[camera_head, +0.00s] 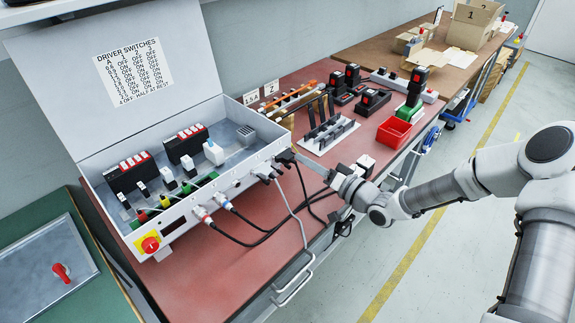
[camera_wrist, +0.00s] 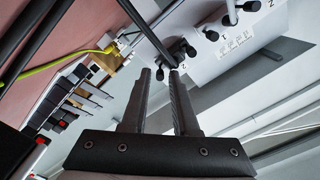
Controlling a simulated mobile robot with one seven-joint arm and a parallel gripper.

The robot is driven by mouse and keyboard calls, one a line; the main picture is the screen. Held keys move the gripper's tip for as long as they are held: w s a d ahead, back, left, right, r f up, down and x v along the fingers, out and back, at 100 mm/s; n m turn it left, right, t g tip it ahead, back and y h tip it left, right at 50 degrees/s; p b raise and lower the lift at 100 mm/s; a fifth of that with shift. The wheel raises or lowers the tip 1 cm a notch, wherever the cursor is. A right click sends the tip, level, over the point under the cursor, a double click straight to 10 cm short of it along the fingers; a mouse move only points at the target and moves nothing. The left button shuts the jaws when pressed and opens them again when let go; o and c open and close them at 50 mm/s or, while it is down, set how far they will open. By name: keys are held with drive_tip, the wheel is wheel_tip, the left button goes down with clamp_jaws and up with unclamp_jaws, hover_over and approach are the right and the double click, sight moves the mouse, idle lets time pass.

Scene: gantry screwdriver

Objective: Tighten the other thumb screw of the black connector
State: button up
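My gripper (camera_wrist: 159,71) is at the front wall of the grey control box, with its two black fingers apart and a gap between them. In the wrist view a black connector (camera_wrist: 169,58) with a dark cable sits on the box's front panel just beyond the fingertips. Small dark round knobs (camera_wrist: 190,50) show beside it; I cannot tell surely which are its thumb screws. The fingertips partly hide the near side of the connector.
The open grey box (camera_head: 200,192) holds switches and terminals. Cables (camera_head: 262,236) hang from its front over the red bench (camera_head: 190,275). A red bin (camera_head: 394,132), a tool rack (camera_head: 328,134) and black push-button boxes (camera_head: 372,101) stand to the right. A yellow-green wire (camera_wrist: 60,62) runs near the gripper.

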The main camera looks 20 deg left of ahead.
drive_tip(key=n+b, duration=0.2)
drive_tip(key=shift+f+n, duration=0.3)
drive_tip(key=shift+n, duration=0.1)
drive_tip(key=shift+r+n+b, duration=0.2)
drive_tip(key=shift+n+b, duration=0.15)
drive_tip(key=shift+n, duration=0.35)
drive_tip(key=n+b, duration=0.1)
drive_tip(key=b, duration=0.1)
drive_tip(key=n+b, duration=0.2)
drive_tip(key=shift+f+n, duration=0.25)
drive_tip(key=shift+n, duration=0.05)
drive_tip(key=n+b, duration=0.4)
drive_tip(key=b, duration=0.1)
drive_tip(key=shift+r+n+b, duration=0.15)
drive_tip(key=shift+n+b, duration=0.75)
drive_tip(key=shift+r+n, duration=0.2)
drive_tip(key=shift+n, duration=0.1)
drive_tip(key=n, duration=0.9)
drive_tip(key=shift+n, duration=0.4)
